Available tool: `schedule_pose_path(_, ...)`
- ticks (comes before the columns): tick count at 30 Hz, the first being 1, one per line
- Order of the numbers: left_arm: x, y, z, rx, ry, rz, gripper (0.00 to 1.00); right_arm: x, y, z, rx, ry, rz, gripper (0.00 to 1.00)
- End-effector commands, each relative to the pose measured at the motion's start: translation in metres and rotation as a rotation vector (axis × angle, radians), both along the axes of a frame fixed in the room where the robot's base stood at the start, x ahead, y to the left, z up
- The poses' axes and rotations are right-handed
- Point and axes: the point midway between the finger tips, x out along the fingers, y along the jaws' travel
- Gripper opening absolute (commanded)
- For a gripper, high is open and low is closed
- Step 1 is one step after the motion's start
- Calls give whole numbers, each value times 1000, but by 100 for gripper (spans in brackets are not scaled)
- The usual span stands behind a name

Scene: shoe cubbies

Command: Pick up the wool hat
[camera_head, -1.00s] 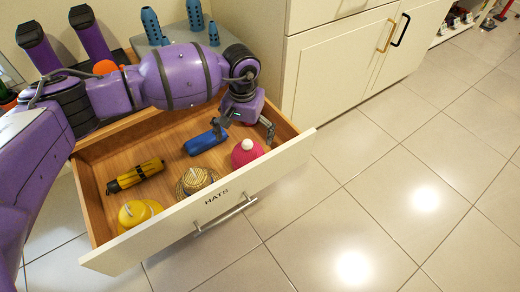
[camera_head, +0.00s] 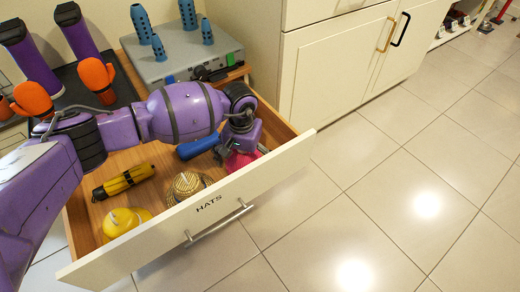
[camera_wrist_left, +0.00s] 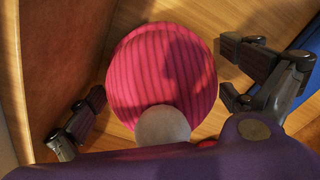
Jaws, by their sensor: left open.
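The wool hat (camera_head: 241,160) is pink and lies at the right end of the open drawer, partly covered by my gripper in the head view. In the left wrist view the hat (camera_wrist_left: 165,75) is ribbed, round and topped by a white pompom. My left gripper (camera_head: 243,150) is over the hat and open. In the left wrist view one finger is on the left of the hat and the other on its right, with visible gaps between fingers and hat. My right gripper is not in view.
The drawer front (camera_head: 150,235), marked HATS, stands close to the hat. The drawer also holds a straw hat (camera_head: 186,186), a yellow hat (camera_head: 124,222), a yellow-black item (camera_head: 124,181) and a blue item (camera_head: 198,146). A grey box (camera_head: 180,62) stands behind.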

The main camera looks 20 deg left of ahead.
Motion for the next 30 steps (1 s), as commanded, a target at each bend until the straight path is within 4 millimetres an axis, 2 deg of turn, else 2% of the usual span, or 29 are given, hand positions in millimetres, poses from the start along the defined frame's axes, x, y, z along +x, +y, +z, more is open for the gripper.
schedule_pose_path(2,-1,0,0,0,1,0,97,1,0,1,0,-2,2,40)
schedule_pose_path(9,-1,0,0,0,1,1,66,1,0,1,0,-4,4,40)
schedule_pose_path(12,-1,0,0,0,1,1,56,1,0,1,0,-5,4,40)
schedule_pose_path(18,-1,0,1,0,1,1,56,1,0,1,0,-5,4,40)
schedule_pose_path(22,0,0,12,0,-1,1,56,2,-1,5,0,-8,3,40)
schedule_pose_path(26,1,1,39,0,-5,0,56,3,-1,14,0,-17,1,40)
schedule_pose_path(30,1,0,78,0,-7,-1,56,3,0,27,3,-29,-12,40)
